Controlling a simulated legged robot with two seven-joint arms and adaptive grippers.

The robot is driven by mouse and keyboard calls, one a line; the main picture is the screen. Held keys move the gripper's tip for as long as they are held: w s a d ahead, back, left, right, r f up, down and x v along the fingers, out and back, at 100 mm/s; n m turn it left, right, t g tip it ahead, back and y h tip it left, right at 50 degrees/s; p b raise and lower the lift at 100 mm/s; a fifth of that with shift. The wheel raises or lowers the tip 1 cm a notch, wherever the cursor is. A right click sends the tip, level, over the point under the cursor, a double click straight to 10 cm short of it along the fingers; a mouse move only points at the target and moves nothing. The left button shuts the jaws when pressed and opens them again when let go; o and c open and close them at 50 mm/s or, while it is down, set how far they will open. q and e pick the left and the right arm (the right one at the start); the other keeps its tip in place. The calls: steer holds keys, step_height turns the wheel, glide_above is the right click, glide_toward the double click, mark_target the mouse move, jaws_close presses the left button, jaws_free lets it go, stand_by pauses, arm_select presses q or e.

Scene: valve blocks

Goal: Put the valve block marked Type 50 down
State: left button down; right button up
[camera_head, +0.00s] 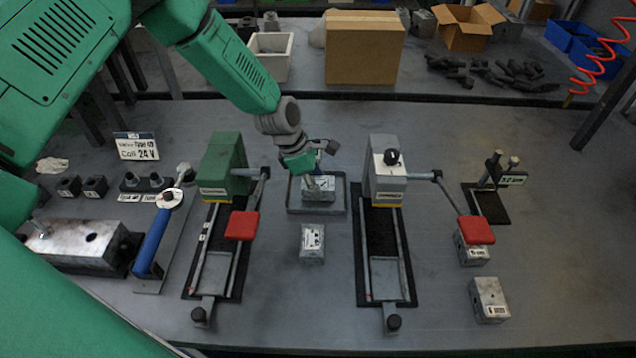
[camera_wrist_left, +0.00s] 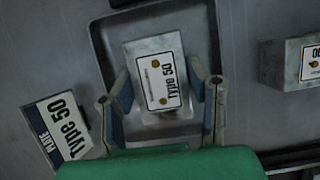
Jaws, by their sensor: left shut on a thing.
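The valve block marked Type 50 (camera_wrist_left: 158,80) is a grey metal block with a white label, readable in the left wrist view. My left gripper (camera_wrist_left: 161,92) is shut on it, one finger on each side. In the head view, the left gripper (camera_head: 317,176) and the block (camera_head: 321,186) are over the shallow grey tray (camera_head: 291,207). The tray (camera_wrist_left: 105,50) surrounds the block in the wrist view. I cannot tell whether the block touches the tray floor. A Type 50 sign (camera_wrist_left: 58,130) stands beside the tray. My right gripper is not in view.
Another labelled block (camera_head: 312,243) stands just in front of the tray. A green press (camera_head: 222,165) stands left and a grey press (camera_head: 387,170) right, each with a red-handled lever. More blocks (camera_head: 488,299) stand at the right. The front centre table is clear.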

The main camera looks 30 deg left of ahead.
arm_select(q)
steer(key=shift+w+f, duration=0.1)
steer(key=shift+f, duration=0.1)
steer(key=shift+a, duration=0.1)
steer(key=shift+a, duration=0.1)
steer(key=c, duration=0.8)
jaws_free()
steer(key=shift+a, duration=0.1)
steer(key=shift+c, duration=0.2)
steer(key=shift+r, duration=0.3)
steer(key=v, duration=1.1)
steer(key=shift+s+r, duration=0.2)
steer(key=shift+s, duration=0.05)
steer(key=shift+a, duration=0.1)
